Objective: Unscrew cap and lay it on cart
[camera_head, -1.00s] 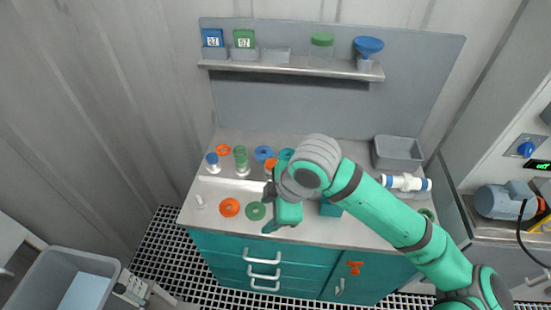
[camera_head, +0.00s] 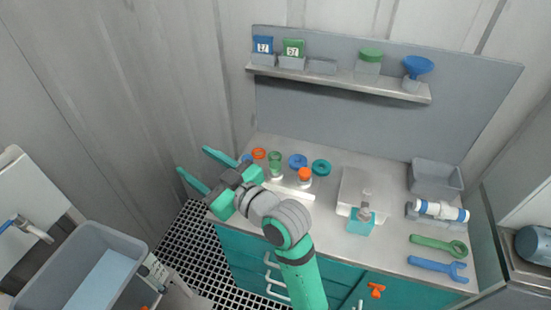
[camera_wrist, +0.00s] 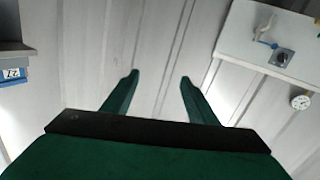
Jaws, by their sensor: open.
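My gripper (camera_head: 193,161) is open and empty, held in the air past the left end of the grey worktop (camera_head: 345,165), pointing left. The wrist view shows its two fingers (camera_wrist: 158,76) apart with only wall behind. Small capped vessels stand on the worktop: one with an orange cap (camera_head: 304,174), one with a green cap (camera_head: 275,158), and a blue cap (camera_head: 246,159) partly hidden by my gripper. A white vessel with blue bands (camera_head: 441,210) lies in a grey holder at the right. I cannot tell which cap is meant.
A grey bin (camera_head: 130,240) stands at the lower left. Loose rings (camera_head: 321,167) lie behind the vessels. A green wrench (camera_head: 438,246), a blue wrench (camera_head: 438,267) and a grey tray (camera_head: 435,176) are at the right. A shelf (camera_head: 340,80) hangs above.

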